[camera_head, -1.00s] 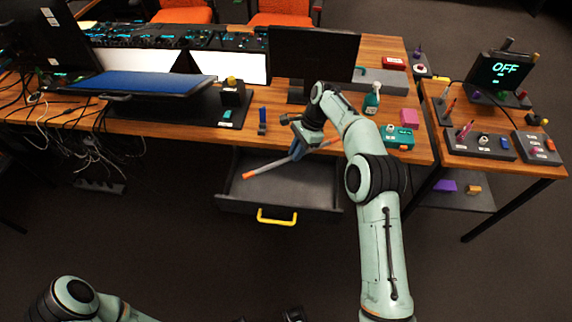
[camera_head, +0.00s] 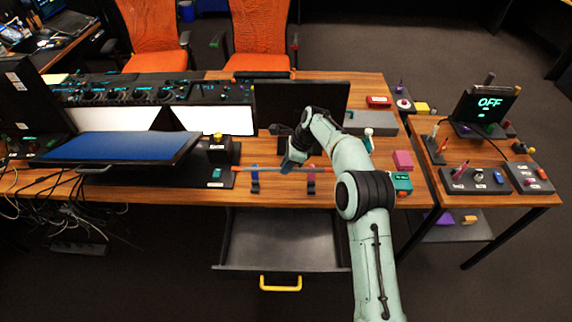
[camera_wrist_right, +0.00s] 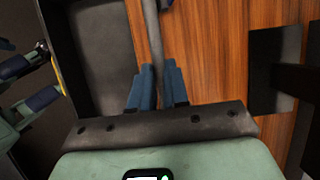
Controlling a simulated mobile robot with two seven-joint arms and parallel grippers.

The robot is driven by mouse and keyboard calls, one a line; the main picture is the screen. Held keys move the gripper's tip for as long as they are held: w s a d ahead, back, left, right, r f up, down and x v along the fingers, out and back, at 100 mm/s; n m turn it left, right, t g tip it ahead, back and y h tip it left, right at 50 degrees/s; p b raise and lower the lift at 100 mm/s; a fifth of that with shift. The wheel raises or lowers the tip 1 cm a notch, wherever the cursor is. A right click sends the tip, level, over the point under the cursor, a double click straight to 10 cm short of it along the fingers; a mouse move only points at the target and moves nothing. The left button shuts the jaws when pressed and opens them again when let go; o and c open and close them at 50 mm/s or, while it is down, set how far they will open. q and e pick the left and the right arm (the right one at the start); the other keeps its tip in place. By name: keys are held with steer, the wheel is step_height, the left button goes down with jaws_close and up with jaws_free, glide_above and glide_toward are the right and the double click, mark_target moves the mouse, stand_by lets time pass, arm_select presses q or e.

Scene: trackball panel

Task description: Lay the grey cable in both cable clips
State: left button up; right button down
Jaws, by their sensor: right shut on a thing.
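The grey cable (camera_head: 270,169), with orange-red ends, stretches left to right across the front strip of the wooden desk. My right gripper (camera_head: 290,164) is shut on its middle; in the right wrist view the cable (camera_wrist_right: 152,35) runs between the blue fingers (camera_wrist_right: 158,88). I cannot tell whether the cable touches either clip. My left gripper is outside the head view; its blue fingers (camera_wrist_right: 30,82) seem apart at the left of the right wrist view.
An open, empty grey drawer (camera_head: 283,240) with a yellow handle (camera_head: 280,284) juts out below the desk's front edge. A monitor (camera_head: 268,102) stands behind the cable. A black box with a yellow knob (camera_head: 219,150) is at left, a teal box (camera_head: 401,184) at right.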

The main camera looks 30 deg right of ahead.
steer(key=shift+r+p, duration=0.1)
steer(key=shift+p, duration=0.2)
steer(key=shift+w+f, duration=0.1)
steer(key=shift+f, duration=0.8)
steer(key=shift+f+b, duration=0.7)
steer(key=shift+f, duration=3.3)
steer(key=c, duration=1)
jaws_free()
steer(key=shift+c, duration=0.2)
steer(key=shift+r, duration=0.1)
